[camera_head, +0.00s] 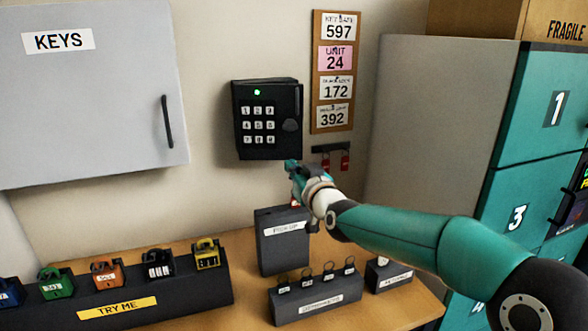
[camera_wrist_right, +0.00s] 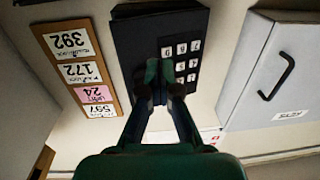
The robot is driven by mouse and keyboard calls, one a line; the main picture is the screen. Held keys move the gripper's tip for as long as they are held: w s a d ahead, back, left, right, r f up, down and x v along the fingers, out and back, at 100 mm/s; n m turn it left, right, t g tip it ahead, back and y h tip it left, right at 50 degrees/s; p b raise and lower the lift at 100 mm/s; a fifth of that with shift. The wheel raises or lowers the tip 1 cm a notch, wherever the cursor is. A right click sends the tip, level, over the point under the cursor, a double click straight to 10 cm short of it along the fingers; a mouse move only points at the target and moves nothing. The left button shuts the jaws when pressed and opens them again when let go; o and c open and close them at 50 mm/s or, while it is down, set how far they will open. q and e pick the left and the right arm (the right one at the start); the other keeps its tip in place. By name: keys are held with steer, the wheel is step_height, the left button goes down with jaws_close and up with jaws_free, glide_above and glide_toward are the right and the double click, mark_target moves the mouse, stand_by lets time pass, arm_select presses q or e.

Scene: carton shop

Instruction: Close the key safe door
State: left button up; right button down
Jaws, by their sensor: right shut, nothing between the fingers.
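The key safe (camera_head: 267,119) is a black wall box with a white-keyed keypad, a knob and a lit green light on its front. Its front looks flush or nearly so; I cannot tell if the door is fully shut. My right gripper (camera_head: 291,167) is shut and empty, just below the safe's lower right part. In the right wrist view the safe (camera_wrist_right: 140,40) appears upside down, and my right gripper (camera_wrist_right: 158,78) overlaps its keypad face. I cannot tell whether the fingertips touch it. My left gripper is not in view.
A grey KEYS cabinet (camera_head: 90,100) hangs at left. A code board (camera_head: 331,75) and red-tagged keys (camera_head: 345,162) are right of the safe. Below, the wooden table (camera_head: 250,305) holds a padlock rack (camera_head: 120,297), a grey box (camera_head: 275,250) and small key stands. Teal lockers (camera_head: 530,140) stand right.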

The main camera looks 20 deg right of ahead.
mark_target(296, 149)
steer(key=shift+w+d+p, duration=0.5)
steer(key=shift+w+p, duration=0.05)
steer(key=shift+w, duration=0.6)
steer(key=shift+w+d+p, duration=0.5)
steer(key=shift+w+p, duration=0.05)
steer(key=shift+w, duration=0.6)
steer(key=shift+w+d+p, duration=0.5)
steer(key=shift+w+p, duration=0.05)
steer(key=shift+w, duration=0.6)
steer(key=shift+w, duration=0.1)
steer(key=shift+w+d+r+p, duration=0.1)
steer(key=shift+w+d+p, duration=0.15)
steer(key=shift+w+p, duration=0.45)
steer(key=shift+w+d+r+p, duration=0.1)
steer(key=shift+w+d+p, duration=0.1)
steer(key=shift+w+p, duration=0.5)
steer(key=shift+w+d+f+p, duration=0.1)
steer(key=shift+w+p, duration=0.1)
steer(key=shift+p, duration=0.3)
